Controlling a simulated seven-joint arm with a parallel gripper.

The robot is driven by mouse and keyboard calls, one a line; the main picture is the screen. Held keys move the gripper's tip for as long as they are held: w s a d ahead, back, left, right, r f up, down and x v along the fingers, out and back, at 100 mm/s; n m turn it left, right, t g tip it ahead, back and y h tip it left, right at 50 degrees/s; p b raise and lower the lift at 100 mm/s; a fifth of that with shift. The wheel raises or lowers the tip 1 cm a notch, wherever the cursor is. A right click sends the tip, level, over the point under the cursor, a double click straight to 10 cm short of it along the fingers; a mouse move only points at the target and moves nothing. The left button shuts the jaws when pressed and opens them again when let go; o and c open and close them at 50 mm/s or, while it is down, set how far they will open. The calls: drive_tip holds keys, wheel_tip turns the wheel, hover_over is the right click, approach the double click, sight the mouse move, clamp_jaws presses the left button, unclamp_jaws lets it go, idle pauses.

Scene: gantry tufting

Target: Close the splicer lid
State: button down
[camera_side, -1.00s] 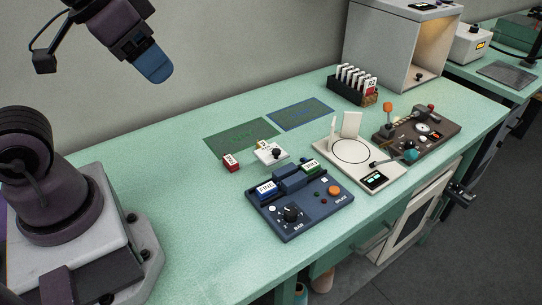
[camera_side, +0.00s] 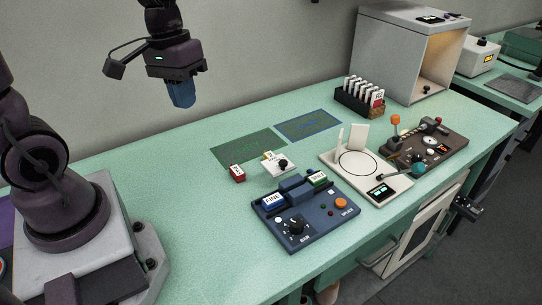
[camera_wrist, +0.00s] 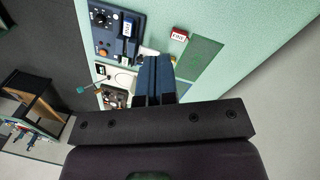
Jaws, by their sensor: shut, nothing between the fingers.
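The splicer (camera_side: 318,231) is a dark blue box with a dial, an orange button and blue and green labelled blocks on top. It also shows at the upper left of the wrist view (camera_wrist: 104,40). A pale piece with a black knob (camera_side: 277,162) stands at its back edge, with a clear panel below it; this looks like the lid, raised open. My gripper (camera_side: 181,94) is shut and empty, high above the bench to the left of the splicer, pointing down. Its blue fingers (camera_wrist: 153,80) hide part of the bench in the wrist view.
A red labelled block (camera_side: 237,173) sits just left of the lid. Green (camera_side: 247,147) and blue-edged (camera_side: 308,125) mats lie behind. A white device (camera_side: 352,184) with upright plates stands right of the splicer, then a brown device (camera_side: 455,147). The left bench is clear.

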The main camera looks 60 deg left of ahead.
drive_tip(key=w+a+f+n+g+h, duration=0.25)
drive_tip(key=a+f+n+h, duration=0.25)
drive_tip(key=f+n, duration=0.3)
drive_tip(key=n+t+h, duration=0.7)
drive_tip(key=n, duration=0.2)
approach(271, 165)
drive_tip(key=s+a, duration=0.1)
drive_tip(key=s, duration=0.2)
drive_tip(key=s+a, duration=0.1)
drive_tip(key=s, duration=0.1)
drive_tip(key=shift+a+r, duration=0.2)
drive_tip(key=shift+a, duration=0.1)
drive_tip(key=shift+n+t, duration=0.6)
drive_tip(key=shift+t, duration=0.35)
drive_tip(key=r+x, duration=0.1)
drive_tip(key=x, duration=0.3)
drive_tip(key=w+x, duration=0.1)
drive_tip(key=x, duration=0.4)
drive_tip(key=w+r+x, duration=0.1)
drive_tip(key=x, duration=0.3)
drive_tip(key=shift+w+d+r, duration=0.1)
drive_tip(key=shift+w+r, duration=0.1)
drive_tip(key=shift+w, duration=0.05)
